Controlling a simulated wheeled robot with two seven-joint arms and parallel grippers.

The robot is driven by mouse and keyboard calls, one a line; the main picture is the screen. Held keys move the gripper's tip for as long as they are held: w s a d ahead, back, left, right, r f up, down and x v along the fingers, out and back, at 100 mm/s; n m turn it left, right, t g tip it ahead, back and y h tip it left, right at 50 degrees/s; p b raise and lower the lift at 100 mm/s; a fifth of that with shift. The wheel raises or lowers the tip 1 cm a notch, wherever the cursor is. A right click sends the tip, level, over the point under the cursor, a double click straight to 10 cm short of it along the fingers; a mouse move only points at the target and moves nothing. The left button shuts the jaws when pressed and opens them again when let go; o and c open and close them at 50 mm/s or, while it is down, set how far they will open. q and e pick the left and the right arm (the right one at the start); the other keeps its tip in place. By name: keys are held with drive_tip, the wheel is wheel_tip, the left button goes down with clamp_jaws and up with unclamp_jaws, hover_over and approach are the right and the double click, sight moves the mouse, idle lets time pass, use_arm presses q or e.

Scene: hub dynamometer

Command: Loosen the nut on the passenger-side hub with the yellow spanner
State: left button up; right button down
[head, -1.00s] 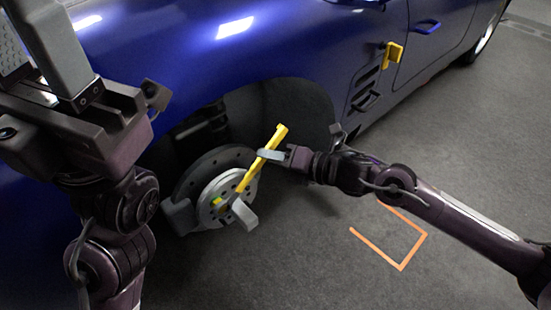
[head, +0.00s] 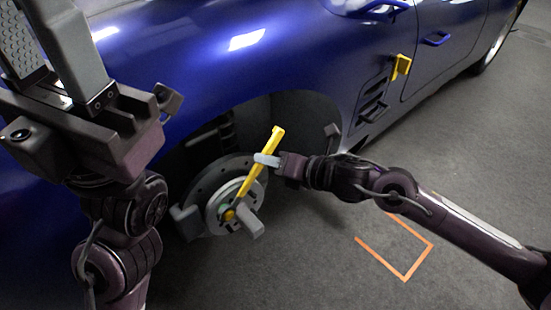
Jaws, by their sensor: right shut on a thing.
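The yellow spanner (head: 257,176) slants across the brake disc of the wheel hub (head: 221,206) in the head view, its upper end leaning right. Its lower end lies at the hub's face, over the place of the nut, which I cannot make out clearly. My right gripper (head: 266,160) is shut on the spanner near its upper end. My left gripper (head: 42,50) is raised at the upper left, away from the hub, its fingers apart and empty.
The blue car (head: 300,65) fills the back, its dark wheel arch around the hub. A yellow block (head: 401,66) sits on the car's side behind the arch. Orange tape (head: 405,262) marks clear floor at right.

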drive_tip(key=shift+s+a+r, duration=0.2)
drive_tip(key=shift+a+r, duration=0.1)
drive_tip(key=shift+r, duration=0.05)
drive_tip(key=shift+s+a+r+n+h, duration=0.3)
drive_tip(key=shift+s+a+r+n, duration=0.25)
drive_tip(key=shift+a, duration=0.1)
drive_tip(key=shift+s+a+r+n+h, duration=0.3)
drive_tip(key=shift+s+a+r+n, duration=0.15)
drive_tip(key=shift+a+r+n, duration=0.15)
drive_tip(key=shift+s+a+r+n+t+h+b, duration=0.25)
drive_tip(key=shift+s+a+n, duration=0.25)
drive_tip(key=shift+a, duration=0.25)
drive_tip(key=shift+s+a+r+n+t+h+b, duration=0.15)
drive_tip(key=shift+s+a+r+n+h, duration=0.15)
drive_tip(key=shift+s+a, duration=0.35)
drive_tip(key=shift+w, duration=0.1)
